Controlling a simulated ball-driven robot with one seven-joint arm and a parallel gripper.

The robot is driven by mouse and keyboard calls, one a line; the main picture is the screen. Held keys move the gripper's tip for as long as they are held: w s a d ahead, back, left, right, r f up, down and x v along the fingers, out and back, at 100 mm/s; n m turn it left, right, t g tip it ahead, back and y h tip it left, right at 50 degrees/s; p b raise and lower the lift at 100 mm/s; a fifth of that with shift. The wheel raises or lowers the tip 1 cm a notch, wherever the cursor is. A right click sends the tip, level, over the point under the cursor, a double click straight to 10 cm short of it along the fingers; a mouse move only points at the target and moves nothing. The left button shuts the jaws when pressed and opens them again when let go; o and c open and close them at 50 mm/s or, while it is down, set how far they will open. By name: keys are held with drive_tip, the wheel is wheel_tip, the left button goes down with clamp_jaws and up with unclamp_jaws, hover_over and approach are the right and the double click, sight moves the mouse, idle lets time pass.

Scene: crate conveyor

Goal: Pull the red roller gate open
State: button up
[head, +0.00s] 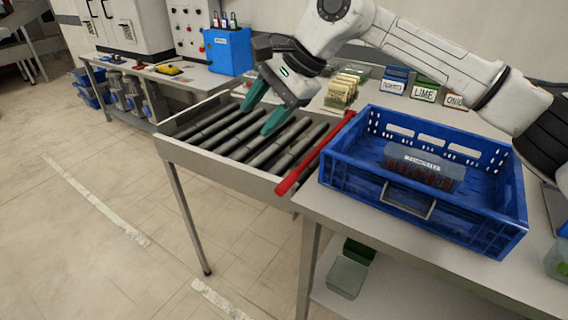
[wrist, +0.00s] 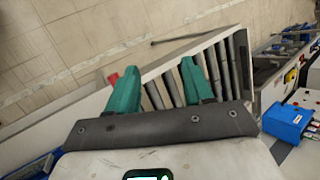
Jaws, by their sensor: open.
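The red roller gate (head: 318,152) is a long red bar at the right end of the roller conveyor (head: 225,165), beside the blue crate. In the wrist view only a small red piece of the gate (wrist: 113,78) shows by the left finger; the rest is hidden. My gripper (head: 260,112) has green fingers, is open and empty, and hangs over the rollers to the left of the gate. In the wrist view the two fingers of my gripper (wrist: 158,75) are spread wide with rollers visible between and beyond them. I see no contact with the gate.
A blue crate (head: 345,168) holding a grey labelled box (head: 425,165) stands on the table right of the gate. Labelled boxes (head: 425,90) stand behind it. A blue box (head: 228,52) sits on the back bench. Open floor (head: 110,240) lies to the left.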

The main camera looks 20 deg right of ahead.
sight(288, 179)
drive_tip(key=s+d+f+n+g+h+b, duration=0.1)
drive_tip(key=s+d+f+g+h, duration=0.1)
drive_tip(key=d+f+h, duration=0.35)
drive_tip(key=shift+y, duration=0.35)
drive_tip(key=f, duration=0.3)
drive_tip(key=w+f, duration=0.1)
drive_tip(key=f, duration=0.6)
drive_tip(key=shift+w+a+f, duration=0.15)
drive_tip(key=shift+a+f, duration=0.15)
drive_tip(key=shift+f, duration=0.05)
drive_tip(key=shift+c, duration=0.4)
clamp_jaws()
